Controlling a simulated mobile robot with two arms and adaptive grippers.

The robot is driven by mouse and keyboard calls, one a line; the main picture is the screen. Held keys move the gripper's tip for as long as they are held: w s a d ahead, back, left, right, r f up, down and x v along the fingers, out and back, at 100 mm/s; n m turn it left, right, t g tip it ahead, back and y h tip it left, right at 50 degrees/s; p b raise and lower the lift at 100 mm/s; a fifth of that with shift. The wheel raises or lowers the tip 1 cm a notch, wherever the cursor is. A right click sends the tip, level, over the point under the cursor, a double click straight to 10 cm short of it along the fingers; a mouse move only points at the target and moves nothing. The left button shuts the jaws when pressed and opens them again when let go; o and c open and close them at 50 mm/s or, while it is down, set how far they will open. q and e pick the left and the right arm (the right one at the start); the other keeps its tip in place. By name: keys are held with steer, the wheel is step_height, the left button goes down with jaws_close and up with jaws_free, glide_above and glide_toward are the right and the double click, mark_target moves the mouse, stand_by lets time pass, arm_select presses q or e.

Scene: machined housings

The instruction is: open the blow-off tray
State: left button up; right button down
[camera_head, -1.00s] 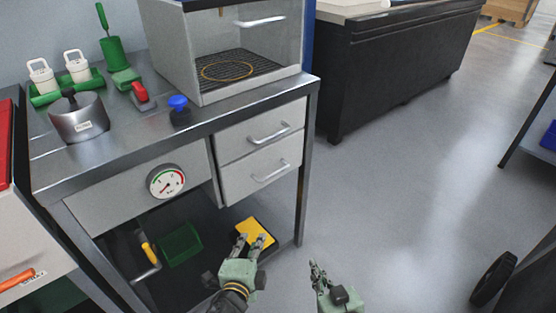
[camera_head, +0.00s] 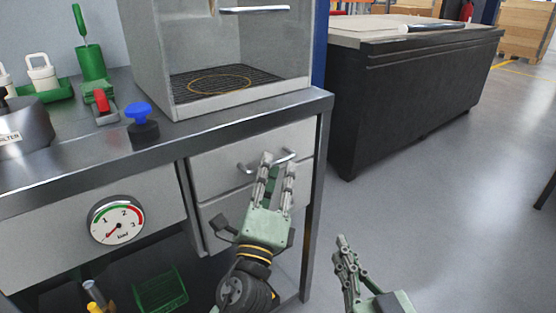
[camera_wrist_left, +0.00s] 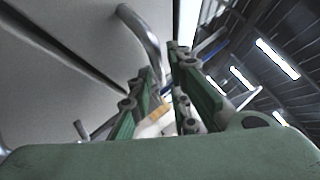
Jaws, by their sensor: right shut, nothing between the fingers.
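Two closed grey drawers sit one above the other under the bench; no label shows which is the blow-off tray. The upper drawer (camera_head: 222,158) has a bar handle (camera_head: 282,158). The lower drawer (camera_head: 222,208) is partly hidden by my left gripper. My left gripper (camera_head: 278,166) is open, its fingertips at the upper handle. In the left wrist view this handle (camera_wrist_left: 145,35) runs down towards the gap between the fingertips (camera_wrist_left: 162,60); I cannot tell whether they touch it. My right gripper (camera_head: 342,246) is shut and empty over the floor, right of the bench.
A cabinet with a mesh floor (camera_head: 205,85) stands on the bench above the drawers. A blue-knobbed part (camera_head: 140,122) is beside it. A pressure gauge (camera_head: 117,221) is on the bench front. A green crate (camera_head: 160,290) lies below. Floor at right is clear.

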arm_select(q)
steer(key=shift+x, duration=1.45)
steer(key=shift+c, duration=0.5)
steer(key=shift+f, duration=0.1)
jaws_close()
